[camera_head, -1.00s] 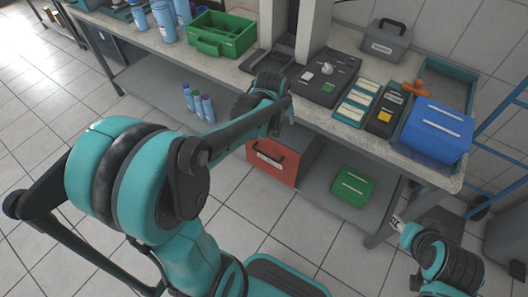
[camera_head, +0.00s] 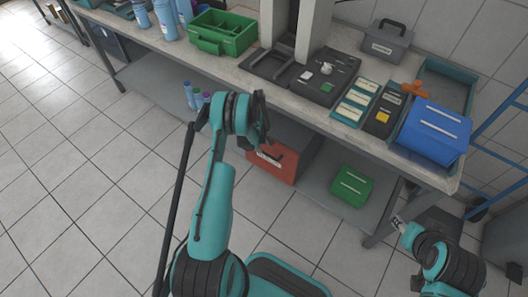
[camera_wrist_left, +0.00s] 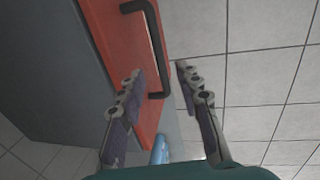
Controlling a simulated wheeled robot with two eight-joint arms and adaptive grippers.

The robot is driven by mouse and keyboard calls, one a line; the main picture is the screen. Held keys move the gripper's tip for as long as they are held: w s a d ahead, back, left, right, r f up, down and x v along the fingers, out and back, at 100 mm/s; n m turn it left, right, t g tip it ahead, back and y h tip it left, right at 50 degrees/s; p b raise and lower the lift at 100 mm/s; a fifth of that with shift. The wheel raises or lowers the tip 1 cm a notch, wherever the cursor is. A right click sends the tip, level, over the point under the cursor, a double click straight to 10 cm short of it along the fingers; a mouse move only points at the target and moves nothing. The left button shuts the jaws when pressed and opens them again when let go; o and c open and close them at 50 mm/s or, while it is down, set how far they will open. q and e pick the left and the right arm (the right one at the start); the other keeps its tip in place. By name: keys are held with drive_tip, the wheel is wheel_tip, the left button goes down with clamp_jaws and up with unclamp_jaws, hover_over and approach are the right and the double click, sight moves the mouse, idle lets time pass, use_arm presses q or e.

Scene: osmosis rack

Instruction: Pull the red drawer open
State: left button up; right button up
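The red drawer (camera_head: 285,173) sits low on the shelf under the bench, in a grey cabinet; its front looks flush with the housing. In the left wrist view the red front (camera_wrist_left: 112,22) fills the upper left, with its dark bar handle (camera_wrist_left: 155,45) standing off it. My left gripper (camera_wrist_left: 157,73) is open, its fingertips at either side of the handle's lower end in the picture; I cannot tell whether they touch it. In the head view my left wrist (camera_head: 262,125) hides part of the drawer. My right gripper (camera_head: 397,222) is at the lower right, away from the drawer, its fingers unclear.
A green box (camera_head: 352,186) stands to the right of the drawer on the lower shelf. Several bottles (camera_head: 189,95) stand on the left. The bench top (camera_head: 330,118) overhangs, carrying a green crate (camera_head: 235,38) and blue box (camera_head: 434,130).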

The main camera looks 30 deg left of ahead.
sight(264, 153)
use_arm(q)
drive_tip(key=f+b, duration=0.1)
drive_tip(key=f, duration=0.2)
drive_tip(key=w+f+b, duration=0.1)
drive_tip(key=f, duration=0.3)
drive_tip(key=shift+w, duration=0.2)
clamp_jaws()
